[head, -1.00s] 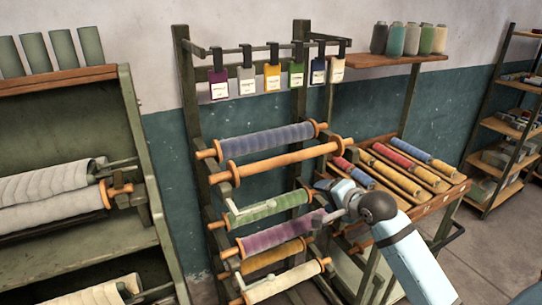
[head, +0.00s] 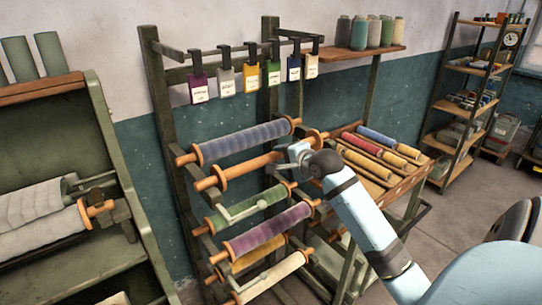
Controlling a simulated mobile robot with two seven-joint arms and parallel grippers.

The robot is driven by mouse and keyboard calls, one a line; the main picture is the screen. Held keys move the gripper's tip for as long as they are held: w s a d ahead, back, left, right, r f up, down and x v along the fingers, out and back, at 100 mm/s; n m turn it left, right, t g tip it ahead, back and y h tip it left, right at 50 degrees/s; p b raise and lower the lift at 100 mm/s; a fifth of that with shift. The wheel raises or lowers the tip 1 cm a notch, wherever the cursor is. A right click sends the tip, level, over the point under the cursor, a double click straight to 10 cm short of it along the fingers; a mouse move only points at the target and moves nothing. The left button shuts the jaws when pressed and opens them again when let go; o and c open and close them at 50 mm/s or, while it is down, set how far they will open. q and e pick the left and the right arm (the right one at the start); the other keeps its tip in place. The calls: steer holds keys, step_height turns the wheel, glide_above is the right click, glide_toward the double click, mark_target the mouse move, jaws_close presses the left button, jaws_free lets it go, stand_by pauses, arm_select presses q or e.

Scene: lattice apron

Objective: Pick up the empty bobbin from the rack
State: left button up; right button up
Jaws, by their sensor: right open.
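The empty bobbin (head: 243,168) is a bare wooden spool with orange end flanges. It lies across the green rack (head: 165,95), below the blue-grey wound bobbin (head: 245,141) and above the green one (head: 248,207). My right gripper (head: 284,158) is open at the right part of the empty bobbin and hides some of it. I cannot tell whether the fingers touch it or are around it. My left gripper is out of view.
Purple (head: 268,231), yellow and cream bobbins fill the lower rack levels. Coloured tags (head: 249,78) hang above. A slanted tray of coloured spools (head: 375,137) stands close behind my right arm. A loom-like frame (head: 110,150) is at left.

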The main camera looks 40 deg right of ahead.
mark_target(276, 157)
steer(key=shift+w+d+f, duration=0.1)
steer(key=shift+w, duration=0.4)
steer(key=p+x, duration=0.2)
steer(key=x, duration=0.2)
steer(key=shift+w+d, duration=0.15)
steer(key=shift+w, duration=0.1)
steer(key=shift+w+f, duration=0.1)
steer(key=shift+w, duration=0.05)
steer(key=shift+c, duration=1.3)
steer(key=c, duration=0.7)
jaws_close()
